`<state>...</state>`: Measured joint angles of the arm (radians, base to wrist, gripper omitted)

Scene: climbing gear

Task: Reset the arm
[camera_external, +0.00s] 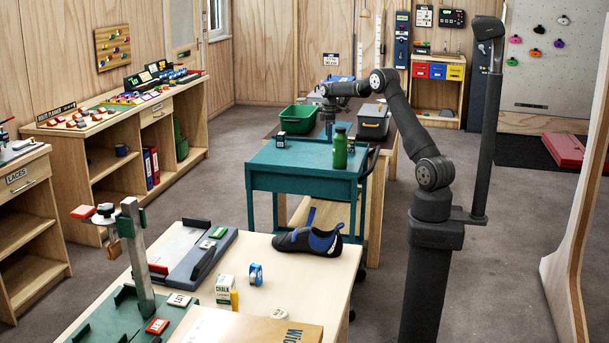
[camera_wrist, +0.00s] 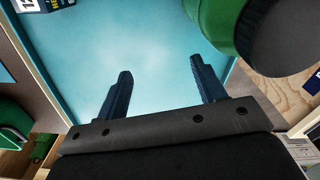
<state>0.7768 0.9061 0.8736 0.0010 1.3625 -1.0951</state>
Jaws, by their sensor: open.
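My gripper (camera_external: 328,128) hangs over the teal cart (camera_external: 270,158), pointing down, with my arm reaching to it from the right. In the wrist view my gripper (camera_wrist: 161,85) is open, its two dark fingers well apart with only the teal cart top (camera_wrist: 135,40) between and beyond them. A green bottle (camera_external: 340,148) stands upright on the cart just right of my gripper. It also shows large and cut off at the upper right of the wrist view (camera_wrist: 215,22).
A small dark box (camera_external: 281,140) sits on the cart's left. A green bin (camera_external: 299,119) and a dark case (camera_external: 373,122) stand behind. The front table (camera_external: 310,285) holds a climbing shoe (camera_external: 308,241), a chalk box (camera_external: 224,289) and a blue tape roll (camera_external: 256,274).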

